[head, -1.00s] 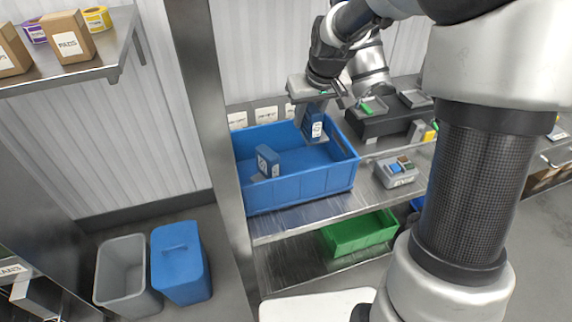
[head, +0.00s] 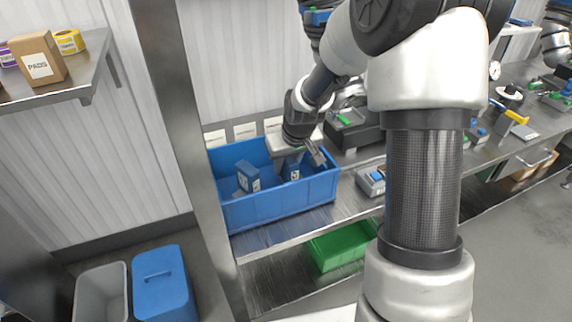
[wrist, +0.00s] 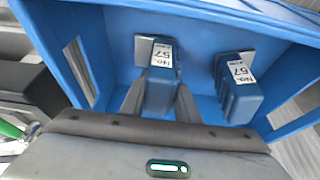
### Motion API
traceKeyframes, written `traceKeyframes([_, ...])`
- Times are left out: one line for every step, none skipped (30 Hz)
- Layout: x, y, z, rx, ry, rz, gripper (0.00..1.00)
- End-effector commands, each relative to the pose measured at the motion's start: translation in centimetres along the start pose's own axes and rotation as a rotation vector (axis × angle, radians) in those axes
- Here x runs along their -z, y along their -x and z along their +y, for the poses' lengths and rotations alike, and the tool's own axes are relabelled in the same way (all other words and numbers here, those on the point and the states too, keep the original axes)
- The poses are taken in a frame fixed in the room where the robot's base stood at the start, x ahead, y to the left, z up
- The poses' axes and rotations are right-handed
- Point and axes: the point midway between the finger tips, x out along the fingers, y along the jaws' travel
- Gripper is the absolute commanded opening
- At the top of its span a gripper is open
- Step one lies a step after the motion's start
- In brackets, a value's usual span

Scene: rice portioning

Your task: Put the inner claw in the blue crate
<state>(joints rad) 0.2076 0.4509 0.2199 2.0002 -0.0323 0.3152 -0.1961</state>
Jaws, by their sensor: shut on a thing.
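The blue crate (head: 280,208) stands on the metal shelf. My gripper (head: 293,163) reaches down inside the crate's right part. It is shut on a blue block-like claw (wrist: 161,88) with a grey plate and a white "No. 57" label. The held claw is partly hidden by the crate wall and gripper in the head view (head: 294,175). A second, like claw (head: 247,178) stands in the crate's left part. In the wrist view it shows right of the held one (wrist: 239,88), apart from it. I cannot tell whether the held claw touches the crate floor.
A green crate (head: 340,246) sits on the shelf below. A small grey box with coloured parts (head: 371,181) and a dark fixture (head: 350,128) stand right of the blue crate. A metal post (head: 182,120) rises at its left. Grey and blue bins (head: 163,283) stand lower left.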

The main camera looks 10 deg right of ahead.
Motion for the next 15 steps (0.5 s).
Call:
traceKeyframes([0.15, 0.13, 0.03, -0.001, 0.000, 0.003, 0.00])
traceKeyframes([0.15, 0.13, 0.03, -0.001, 0.000, 0.003, 0.00])
traceKeyframes([0.13, 0.09, 0.03, -0.001, 0.000, 0.003, 0.00])
traceKeyframes([0.10, 0.02, 0.03, -0.001, 0.000, 0.003, 0.00])
traceKeyframes([0.05, -0.09, 0.03, -0.001, 0.000, 0.003, 0.00])
traceKeyframes([-0.01, -0.24, 0.04, -0.001, 0.000, 0.002, 0.00])
traceKeyframes([-0.04, -0.33, 0.03, -0.001, 0.000, 0.002, 0.00])
traceKeyframes([-0.09, -0.23, 0.02, 0.000, -0.001, 0.000, 0.33])
traceKeyframes([-0.08, -0.21, 0.02, 0.000, -0.001, 0.000, 0.40])
traceKeyframes([-0.08, -0.21, 0.02, 0.000, -0.001, 0.000, 0.45])
traceKeyframes([-0.08, -0.21, 0.02, 0.000, -0.001, 0.000, 0.47])
traceKeyframes([-0.09, -0.21, 0.02, 0.000, -0.001, 0.000, 0.47])
traceKeyframes([-0.08, -0.21, 0.02, 0.000, -0.001, 0.000, 0.47])
traceKeyframes([-0.08, -0.21, 0.02, 0.000, -0.001, 0.000, 0.47])
traceKeyframes([-0.08, -0.21, 0.02, 0.000, -0.001, 0.000, 0.47])
